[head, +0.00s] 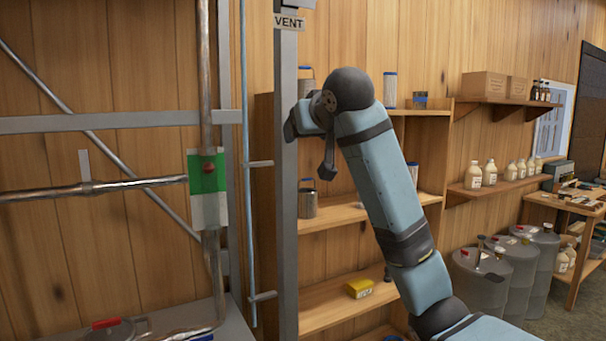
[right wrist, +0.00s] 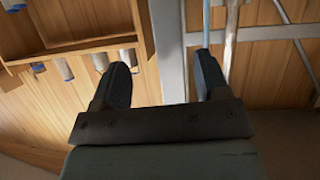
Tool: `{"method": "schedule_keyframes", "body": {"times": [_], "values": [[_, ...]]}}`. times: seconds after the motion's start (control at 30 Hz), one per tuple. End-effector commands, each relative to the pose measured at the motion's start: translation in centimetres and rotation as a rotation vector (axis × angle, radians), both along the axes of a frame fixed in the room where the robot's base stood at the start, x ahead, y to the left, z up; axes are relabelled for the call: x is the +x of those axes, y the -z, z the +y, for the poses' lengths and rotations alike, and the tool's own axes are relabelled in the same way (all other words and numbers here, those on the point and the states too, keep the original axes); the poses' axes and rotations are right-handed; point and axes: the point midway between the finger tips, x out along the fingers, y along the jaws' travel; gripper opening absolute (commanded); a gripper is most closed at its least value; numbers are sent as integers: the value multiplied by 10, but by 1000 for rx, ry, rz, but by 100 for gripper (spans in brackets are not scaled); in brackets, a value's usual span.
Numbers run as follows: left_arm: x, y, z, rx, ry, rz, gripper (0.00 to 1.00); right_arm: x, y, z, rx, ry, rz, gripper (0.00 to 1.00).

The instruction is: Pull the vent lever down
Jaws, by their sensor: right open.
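A VENT sign (head: 289,22) is fixed near the top of an upright grey post (head: 285,230). A short grey piece (head: 299,3) shows above the sign at the top edge; I cannot tell whether it is the vent lever. No other lever shows clearly by the sign. My right gripper (head: 309,138) is open and empty, below the sign and in front of or beside the post. In the right wrist view the fingers of my right gripper (right wrist: 160,76) are spread apart, and the post (right wrist: 167,45) shows between them. My left gripper is out of view.
A thin upright rod (head: 246,200) runs left of the post. A green and white plate (head: 208,188) sits by metal pipes further left. Wooden shelves (head: 335,212) with cans and a yellow box (head: 359,288) stand behind my arm. Grey drums (head: 480,285) stand at the right.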

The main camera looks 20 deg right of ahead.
Motion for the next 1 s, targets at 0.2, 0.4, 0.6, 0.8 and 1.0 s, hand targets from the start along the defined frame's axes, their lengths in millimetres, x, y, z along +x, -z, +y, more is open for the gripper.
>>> {"method": "schedule_keyframes", "body": {"times": [0.2,0.4,0.6,0.8,1.0], "values": [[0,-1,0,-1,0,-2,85,3,44,5,-10,-15,43,68],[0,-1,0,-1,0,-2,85,3,72,8,-16,-25,69,68],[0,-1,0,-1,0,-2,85,3,83,9,-18,-28,80,68],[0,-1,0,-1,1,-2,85,2,84,10,-19,-28,81,68],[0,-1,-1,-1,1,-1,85,2,84,9,-19,-28,81,59]]}}
